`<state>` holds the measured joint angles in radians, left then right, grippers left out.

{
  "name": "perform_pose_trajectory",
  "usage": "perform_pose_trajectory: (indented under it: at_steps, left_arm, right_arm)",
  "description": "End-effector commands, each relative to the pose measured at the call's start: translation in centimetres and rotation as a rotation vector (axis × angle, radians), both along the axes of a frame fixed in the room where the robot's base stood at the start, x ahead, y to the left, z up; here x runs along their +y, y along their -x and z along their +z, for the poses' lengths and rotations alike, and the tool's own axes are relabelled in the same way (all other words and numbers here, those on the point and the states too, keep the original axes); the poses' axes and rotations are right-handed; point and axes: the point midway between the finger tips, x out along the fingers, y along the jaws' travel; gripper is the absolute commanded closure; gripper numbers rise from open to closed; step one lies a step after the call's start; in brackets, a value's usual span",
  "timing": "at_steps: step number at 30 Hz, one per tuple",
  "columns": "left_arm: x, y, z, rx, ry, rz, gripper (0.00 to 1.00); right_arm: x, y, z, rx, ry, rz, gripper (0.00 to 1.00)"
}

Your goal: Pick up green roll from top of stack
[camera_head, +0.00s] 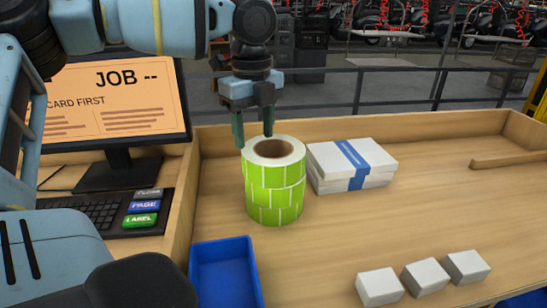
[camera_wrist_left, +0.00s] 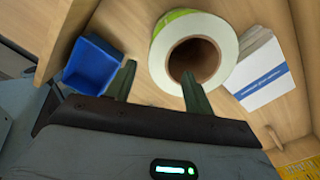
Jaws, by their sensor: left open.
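A stack of green rolls (camera_head: 274,195) with pale block markings stands on the wooden bench. The top green roll (camera_head: 254,174) has a white upper face and a brown hollow core; it also shows in the left wrist view (camera_wrist_left: 222,37). My left gripper (camera_head: 254,141) points down at the back left of the stack, open and empty. In the left wrist view (camera_wrist_left: 159,70), one finger is outside the roll and the other overlaps the core opening. I cannot tell whether the fingertips are below the rim. My right gripper is not in view.
A white stack with a blue band (camera_head: 352,164) lies close right of the rolls. A blue bin (camera_head: 225,272) is in front left. Several white boxes (camera_head: 424,277) sit front right. A monitor (camera_head: 120,105) and keyboard (camera_head: 95,213) stand left. The bench's right middle is clear.

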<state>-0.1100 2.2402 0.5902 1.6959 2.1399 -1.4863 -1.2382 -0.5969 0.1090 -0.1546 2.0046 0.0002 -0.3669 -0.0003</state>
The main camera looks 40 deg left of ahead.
Motion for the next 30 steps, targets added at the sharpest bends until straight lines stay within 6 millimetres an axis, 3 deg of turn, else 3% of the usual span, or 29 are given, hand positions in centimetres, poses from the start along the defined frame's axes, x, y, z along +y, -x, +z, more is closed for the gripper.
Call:
perform_pose_trajectory:
  at_steps: [4,11,21,30]
  left_arm:
    - [0.0,0.1,-1.6,0.004,0.0,0.0,0.47]
    - [0.1,0.1,-2.4,0.002,0.001,0.001,0.47]
    - [0.3,0.2,-6.6,0.003,0.001,0.001,0.47]
    - [0.3,0.1,-7.1,0.0,0.001,0.002,0.47]
  right_arm:
    - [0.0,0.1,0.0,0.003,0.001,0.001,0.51]
    - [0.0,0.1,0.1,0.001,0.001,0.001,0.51]
    - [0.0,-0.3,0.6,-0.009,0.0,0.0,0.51]
    - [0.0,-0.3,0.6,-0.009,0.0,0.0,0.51]
